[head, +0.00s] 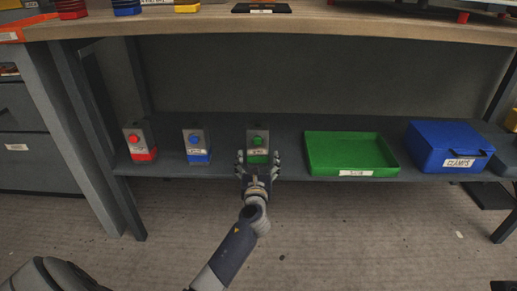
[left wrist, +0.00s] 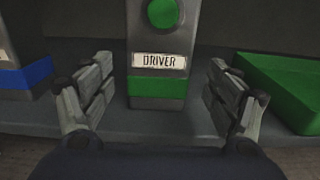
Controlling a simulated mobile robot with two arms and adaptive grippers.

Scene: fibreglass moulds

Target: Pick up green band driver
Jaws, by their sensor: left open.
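The green band driver (head: 258,138) is a grey block with a green round knob and a green band, standing upright on the lower shelf. In the left wrist view the driver (left wrist: 160,66) stands between my fingers, with a "DRIVER" label above its green band. My left gripper (head: 258,160) is open in front of it, one finger on each side. In the left wrist view the gripper (left wrist: 160,95) shows gaps between both fingers and the driver. The driver's lower part is partly hidden by the gripper in the head view. My right gripper is not in view.
A blue band block (head: 197,143) and a red band block (head: 140,143) stand left of the driver. A green tray (head: 350,172) and a blue clamps box (head: 448,143) are to the right. The wooden table top (head: 300,24) overhangs the shelf (head: 225,171).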

